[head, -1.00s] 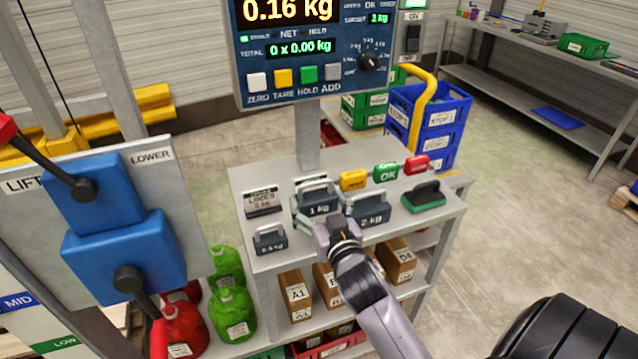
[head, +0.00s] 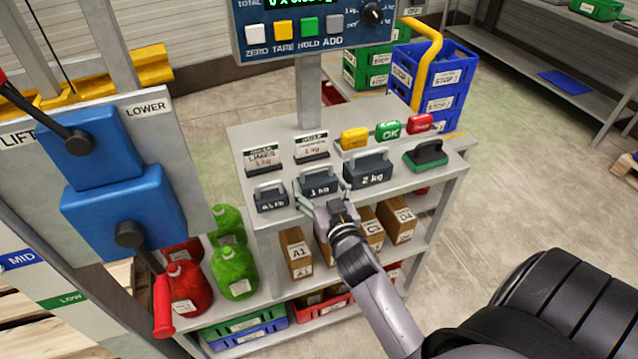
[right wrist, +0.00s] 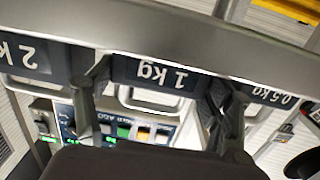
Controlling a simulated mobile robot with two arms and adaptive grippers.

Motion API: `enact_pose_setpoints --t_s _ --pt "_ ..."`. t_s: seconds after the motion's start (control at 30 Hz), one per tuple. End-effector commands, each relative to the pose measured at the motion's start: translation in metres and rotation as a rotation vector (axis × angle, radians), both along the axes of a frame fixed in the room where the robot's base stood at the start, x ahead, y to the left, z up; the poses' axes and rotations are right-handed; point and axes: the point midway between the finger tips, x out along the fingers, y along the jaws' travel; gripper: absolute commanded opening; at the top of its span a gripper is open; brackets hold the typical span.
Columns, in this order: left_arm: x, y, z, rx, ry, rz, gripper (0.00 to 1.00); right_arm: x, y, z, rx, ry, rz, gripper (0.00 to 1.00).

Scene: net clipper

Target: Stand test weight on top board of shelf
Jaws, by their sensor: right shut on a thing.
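The 1 kg test weight (head: 318,184) is a dark block with a grey handle and a white label. It is upright at the front of the top board (head: 262,139) of the grey shelf, between the 0.5 kg weight (head: 271,198) and the 2 kg weight (head: 368,171). Whether its base touches the board is hard to tell. My right gripper (head: 321,203) is shut on the 1 kg weight from the front. In the right wrist view its fingers sit on either side of the 1 kg weight (right wrist: 155,74). My left gripper is not in view.
Two label cards (head: 311,146) stand behind the weights. Yellow, green and red blocks (head: 388,130) and a green-based black pad (head: 426,154) occupy the right of the board. The scale column (head: 309,92) rises behind. Boxes (head: 296,252) fill the lower shelf.

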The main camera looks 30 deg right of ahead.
Motion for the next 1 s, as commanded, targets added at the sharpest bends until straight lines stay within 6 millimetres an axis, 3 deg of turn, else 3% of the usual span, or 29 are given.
enact_pose_setpoints --t_s 0.1,0.13,0.4,0.8,1.0 --pt "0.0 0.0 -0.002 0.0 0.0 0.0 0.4 0.001 0.0 0.001 -0.002 -0.01 0.002 0.14" --pt "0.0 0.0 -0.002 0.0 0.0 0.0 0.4 0.0 0.0 -0.002 0.001 0.0 0.0 0.77" --pt "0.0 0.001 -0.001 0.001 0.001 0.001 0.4 0.0 0.0 -0.002 0.0 0.001 0.0 0.95" --pt "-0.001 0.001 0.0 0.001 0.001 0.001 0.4 -0.002 0.0 0.0 0.0 0.001 0.0 0.95" --pt "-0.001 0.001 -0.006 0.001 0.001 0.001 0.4 -0.033 0.009 -0.001 0.003 0.003 -0.001 0.95"
